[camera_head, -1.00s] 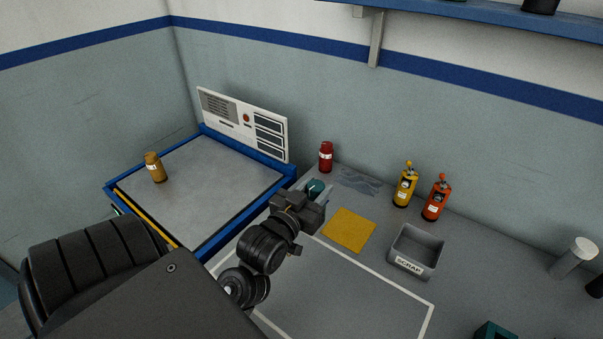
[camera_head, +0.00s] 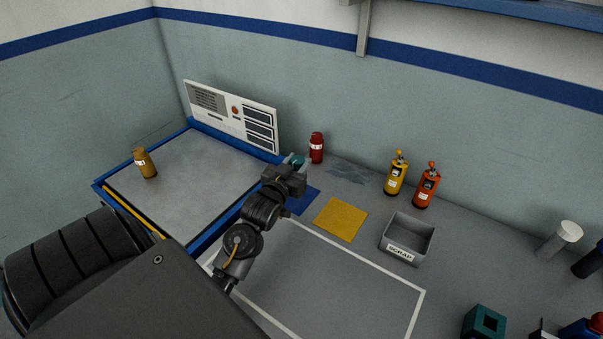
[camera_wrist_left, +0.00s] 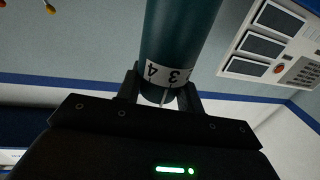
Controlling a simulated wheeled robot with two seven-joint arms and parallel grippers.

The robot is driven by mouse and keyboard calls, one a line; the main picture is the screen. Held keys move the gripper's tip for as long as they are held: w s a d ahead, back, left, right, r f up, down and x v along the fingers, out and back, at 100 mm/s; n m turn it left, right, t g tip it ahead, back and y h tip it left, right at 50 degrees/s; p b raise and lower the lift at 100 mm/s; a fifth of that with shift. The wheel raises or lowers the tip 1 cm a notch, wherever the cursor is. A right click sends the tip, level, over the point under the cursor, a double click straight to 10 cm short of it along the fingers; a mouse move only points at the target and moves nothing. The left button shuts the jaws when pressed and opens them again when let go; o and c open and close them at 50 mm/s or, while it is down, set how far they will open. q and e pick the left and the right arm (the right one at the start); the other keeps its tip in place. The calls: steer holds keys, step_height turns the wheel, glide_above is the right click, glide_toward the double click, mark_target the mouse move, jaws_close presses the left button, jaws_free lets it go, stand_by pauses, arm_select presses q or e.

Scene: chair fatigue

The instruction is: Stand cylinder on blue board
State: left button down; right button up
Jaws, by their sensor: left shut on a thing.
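My left gripper (camera_head: 297,168) is shut on a dark teal cylinder (camera_head: 296,160), whose end shows past the jaws near the back of the workbench. In the left wrist view the cylinder (camera_wrist_left: 181,35) is large and extends from between the fingers (camera_wrist_left: 165,92). It has a white band with black numerals near one end. The blue board (camera_head: 304,201) lies flat on the bench just right of my gripper, partly hidden by it. I cannot tell the cylinder's height above the bench. My right gripper is not in view.
A yellow mat (camera_head: 341,219) and a grey scrap bin (camera_head: 408,238) lie to the right. A red bottle (camera_head: 316,148) stands close behind the gripper. A blue-edged metal platform (camera_head: 200,165) at left carries a brown bottle (camera_head: 145,163). The white-outlined bench area (camera_head: 335,280) is clear.

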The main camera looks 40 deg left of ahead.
arm_select(q)
steer(key=shift+w+a+f, duration=0.2)
steer(key=shift+w+f, duration=0.4)
steer(key=shift+f, duration=0.1)
steer(key=shift+w+a+f, duration=0.15)
steer(key=shift+w+f, duration=0.4)
steer(key=shift+f, duration=0.15)
steer(key=f, duration=0.1)
steer(key=f+p, duration=0.1)
steer(key=f, duration=0.1)
steer(key=shift+w+f, duration=0.2)
steer(key=shift+f, duration=0.05)
steer(key=shift+f, duration=0.15)
steer(key=c, duration=0.9)
jaws_free()
steer(key=b+v, duration=0.2)
steer(key=v, duration=1)
